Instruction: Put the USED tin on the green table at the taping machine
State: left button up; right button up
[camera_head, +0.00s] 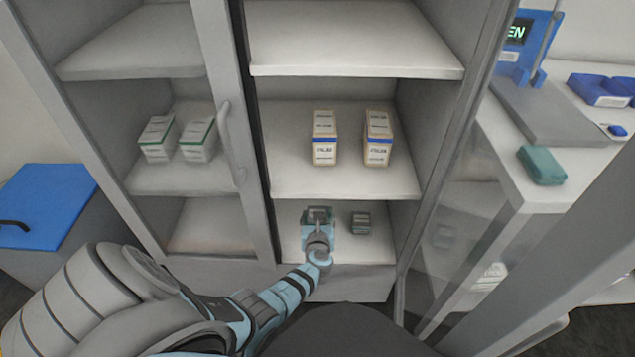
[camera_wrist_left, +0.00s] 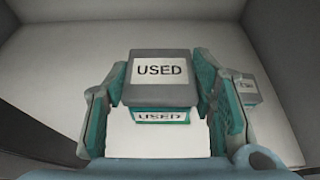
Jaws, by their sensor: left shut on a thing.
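The USED tin (camera_wrist_left: 160,68) has a grey lid and a teal body, with "USED" on white labels on its top and side. It stands between the two fingers of my left gripper (camera_wrist_left: 161,84), which is shut on it. In the head view the tin (camera_head: 319,213) is in the lower right compartment of the cabinet, with my left gripper (camera_head: 318,232) in front of it. I cannot tell whether it touches the shelf. My right gripper is not in view. No green table or taping machine can be made out.
A second small tin (camera_head: 361,223) stands close to the right on the same shelf (camera_head: 375,250). Cartons (camera_head: 324,140) stand on the shelf above. The cabinet's left door (camera_head: 215,130) has a handle; a glass door (camera_head: 470,220) stands to the right. A white bench (camera_head: 500,155) is beyond.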

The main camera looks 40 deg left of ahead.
pick_arm(q)
jog(key=s+d+r+p, duration=0.1)
jog(key=s+d+p, duration=0.3)
jog(key=s+d, duration=0.6)
jog(key=s, duration=0.3)
jog(key=shift+s+d+r, duration=0.15)
jog(key=shift+s, duration=0.1)
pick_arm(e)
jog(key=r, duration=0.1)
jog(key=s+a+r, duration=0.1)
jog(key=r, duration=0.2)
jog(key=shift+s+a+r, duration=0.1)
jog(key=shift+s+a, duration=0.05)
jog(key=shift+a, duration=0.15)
pick_arm(q)
jog(key=w+a+b, duration=0.3)
jog(key=w+a, duration=0.5)
jog(key=w, duration=0.2)
jog(key=shift+w+f, duration=0.4)
jog(key=shift+f, duration=0.05)
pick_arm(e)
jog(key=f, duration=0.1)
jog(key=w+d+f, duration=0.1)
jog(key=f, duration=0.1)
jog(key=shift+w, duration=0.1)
pick_arm(q)
jog(key=shift+a, duration=0.1)
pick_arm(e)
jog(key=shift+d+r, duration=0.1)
